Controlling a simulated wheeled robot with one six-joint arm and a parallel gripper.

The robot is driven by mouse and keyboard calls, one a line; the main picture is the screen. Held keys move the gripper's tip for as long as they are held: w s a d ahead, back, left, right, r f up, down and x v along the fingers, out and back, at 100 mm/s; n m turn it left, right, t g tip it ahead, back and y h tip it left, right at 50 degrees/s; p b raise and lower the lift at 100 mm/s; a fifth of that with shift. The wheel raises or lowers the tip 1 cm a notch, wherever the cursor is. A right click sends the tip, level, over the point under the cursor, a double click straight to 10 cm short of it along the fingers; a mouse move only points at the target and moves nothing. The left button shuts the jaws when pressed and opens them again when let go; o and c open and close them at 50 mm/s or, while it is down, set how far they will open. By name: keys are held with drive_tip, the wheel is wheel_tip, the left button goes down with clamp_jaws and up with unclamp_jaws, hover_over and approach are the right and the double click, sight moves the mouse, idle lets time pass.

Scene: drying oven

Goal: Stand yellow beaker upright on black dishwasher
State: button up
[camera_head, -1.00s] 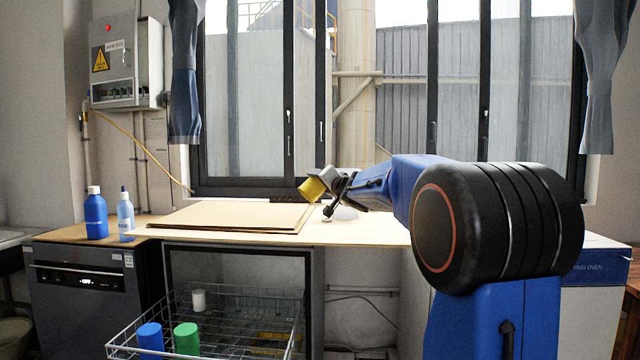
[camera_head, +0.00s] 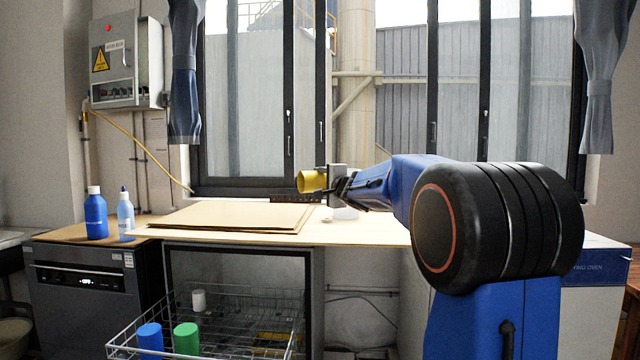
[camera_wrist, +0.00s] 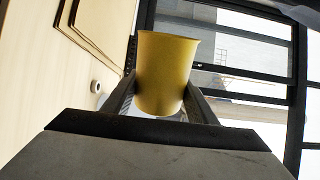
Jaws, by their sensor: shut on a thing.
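The yellow beaker (camera_head: 311,181) is held in the air above the back of the counter, lying on its side with its open end toward the left. My gripper (camera_head: 330,182) is shut on it. In the wrist view, the yellow beaker (camera_wrist: 165,75) sits between the two fingers of my gripper (camera_wrist: 158,103). The black dishwasher (camera_head: 80,295) stands at the far left under the wooden counter top. A blue bottle (camera_head: 95,218) and a light blue bottle (camera_head: 125,214) stand on the top above it.
A flat tan board (camera_head: 235,216) lies on the counter below and left of the beaker. A wire rack (camera_head: 240,310) below the counter holds a blue cup (camera_head: 150,338), a green cup (camera_head: 187,338) and a white cup (camera_head: 199,300). The window (camera_head: 245,120) is behind.

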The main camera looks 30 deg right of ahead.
drive_tip(key=n, duration=0.8)
drive_tip(key=shift+n, duration=0.5)
drive_tip(key=n, duration=0.7)
drive_tip(key=shift+n, duration=1)
